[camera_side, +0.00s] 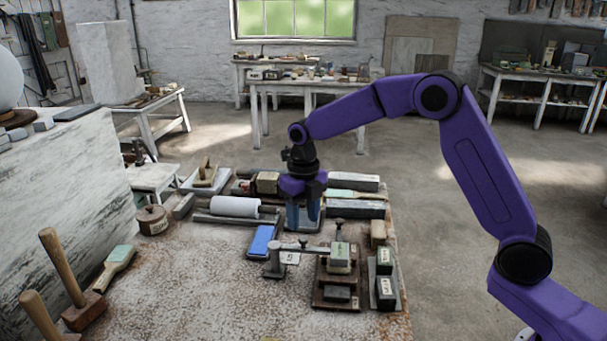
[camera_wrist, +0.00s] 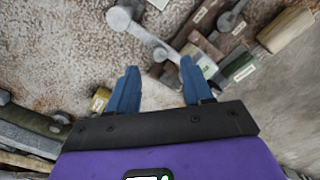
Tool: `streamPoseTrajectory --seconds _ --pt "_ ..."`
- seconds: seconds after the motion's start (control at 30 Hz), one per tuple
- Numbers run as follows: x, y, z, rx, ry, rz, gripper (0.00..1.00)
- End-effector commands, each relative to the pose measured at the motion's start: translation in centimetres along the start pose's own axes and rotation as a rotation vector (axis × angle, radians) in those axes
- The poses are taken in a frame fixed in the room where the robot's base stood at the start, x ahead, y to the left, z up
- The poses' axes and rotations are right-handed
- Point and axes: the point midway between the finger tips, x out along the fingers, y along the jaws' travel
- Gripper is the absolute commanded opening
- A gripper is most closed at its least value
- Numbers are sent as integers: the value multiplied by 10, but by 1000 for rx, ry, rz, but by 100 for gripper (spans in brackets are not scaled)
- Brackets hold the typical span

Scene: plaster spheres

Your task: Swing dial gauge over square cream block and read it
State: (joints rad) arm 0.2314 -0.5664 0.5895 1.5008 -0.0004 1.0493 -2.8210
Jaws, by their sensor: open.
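A grey gauge stand (camera_side: 274,262) has a round post and a thin swing arm (camera_side: 309,248) reaching right towards a dark wooden base (camera_side: 322,296). A cream block with a green label (camera_side: 339,262) sits on this base, a small knob above it. The gauge's face cannot be read. My gripper (camera_side: 303,228) points down behind the swing arm, its blue fingers apart and empty. In the wrist view, the swing arm (camera_wrist: 143,35) ends in a small round part (camera_wrist: 160,54) just ahead of the gap between my fingertips (camera_wrist: 160,66). I cannot tell whether they touch.
A blue block (camera_side: 261,242) and a white roller (camera_side: 236,207) lie left of my gripper. Dark labelled blocks (camera_side: 385,292) stand at the bench's right edge, near another cream block (camera_side: 378,233). Mallets (camera_side: 62,268) stand front left. The dusty front middle is clear.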

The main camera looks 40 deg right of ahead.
Motion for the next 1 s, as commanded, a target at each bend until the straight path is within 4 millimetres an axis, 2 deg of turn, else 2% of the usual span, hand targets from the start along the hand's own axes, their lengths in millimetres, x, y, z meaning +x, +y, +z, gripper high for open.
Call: streamPoseTrajectory --seconds 0.03,0.3,0.5,0.7,1.0 --pt "-13 0 0 0 -5 2 50" --pt "-70 0 1 -1 -6 2 50" --pt "-104 0 1 -1 -4 1 50" --pt "-121 0 0 0 -1 0 50" --pt "-124 -1 0 0 -1 0 50"
